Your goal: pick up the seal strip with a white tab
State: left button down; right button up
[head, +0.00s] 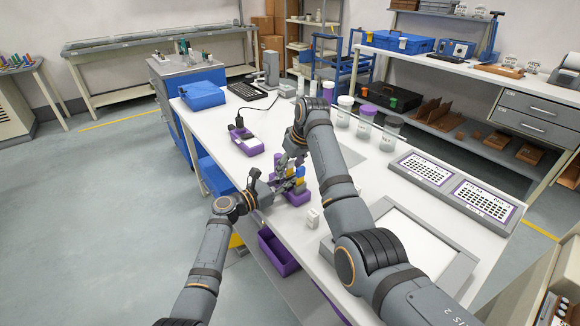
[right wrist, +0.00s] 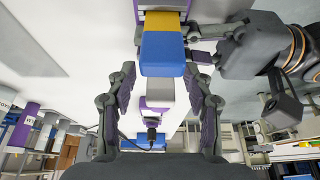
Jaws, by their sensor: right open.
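A purple holder (head: 297,198) with coloured blocks stands near the left edge of the white table. In the right wrist view a blue block (right wrist: 162,54) and a yellow block (right wrist: 163,20) show in line, with a little white at the top edge. I cannot tell which part is the white-tab seal strip. My right gripper (right wrist: 160,74) is open above the blocks, its fingers on either side of the blue block's near end with gaps. It partly hides the blocks in the head view (head: 291,160). My left gripper (head: 268,189) is beside the holder; its jaws are unclear.
Small white pieces (head: 313,218) stand close in front of the holder. An empty purple bin (head: 277,252) is below the table edge.

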jog(key=c, duration=1)
notch_tip(320, 180, up, 10)
jog(key=shift+r, duration=0.1)
jog(key=shift+c, duration=0.2)
pick_arm(q)
jog(key=c, duration=1.3)
grip_release()
jog(key=shift+s+a, duration=0.1)
